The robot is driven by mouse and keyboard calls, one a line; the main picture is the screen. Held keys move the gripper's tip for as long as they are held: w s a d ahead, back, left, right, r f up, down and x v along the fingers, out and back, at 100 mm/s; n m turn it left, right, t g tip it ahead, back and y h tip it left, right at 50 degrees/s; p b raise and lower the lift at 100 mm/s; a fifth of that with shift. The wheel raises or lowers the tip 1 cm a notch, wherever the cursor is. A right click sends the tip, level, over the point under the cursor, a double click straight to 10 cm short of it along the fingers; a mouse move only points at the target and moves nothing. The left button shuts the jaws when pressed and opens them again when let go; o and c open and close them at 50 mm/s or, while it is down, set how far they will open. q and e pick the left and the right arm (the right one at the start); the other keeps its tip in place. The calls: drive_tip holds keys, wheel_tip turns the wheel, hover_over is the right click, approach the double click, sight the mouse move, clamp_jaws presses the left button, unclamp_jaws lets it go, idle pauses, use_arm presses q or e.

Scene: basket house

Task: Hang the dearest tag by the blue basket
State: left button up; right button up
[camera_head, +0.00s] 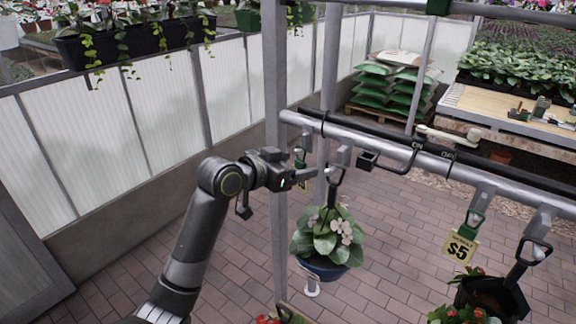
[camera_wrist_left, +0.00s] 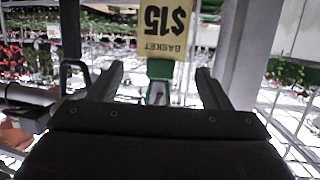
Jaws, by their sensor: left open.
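The blue basket (camera_head: 322,271) hangs from the metal rail with leafy plants and pale flowers in it. My left gripper (camera_head: 305,173) is beside the post, left of and above this basket, with its fingers apart. In the left wrist view, a yellow tag (camera_wrist_left: 165,25) reading "$15 BASKET" shows upside down beyond my open left gripper (camera_wrist_left: 161,75). Its green clip (camera_wrist_left: 160,70) lies between the fingers in the picture; I cannot tell whether they touch. A "$5" tag (camera_head: 460,246) hangs by a green clip (camera_head: 473,222) further right. My right gripper is not in view.
A black basket (camera_head: 490,297) hangs at lower right. The metal rail (camera_head: 395,152) has several hooks, and a grey post (camera_head: 276,110) stands close to my left gripper. Green sacks (camera_head: 372,84) and a plant bench (camera_head: 505,112) are behind.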

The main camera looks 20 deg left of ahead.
use_arm(q)
drive_tip(key=shift+s+a+r, duration=0.1)
drive_tip(key=shift+s+a, duration=0.2)
drive_tip(key=shift+s, duration=0.15)
drive_tip(key=b+v, duration=0.4)
drive_tip(key=v, duration=1.2)
drive_tip(key=shift+s, duration=0.15)
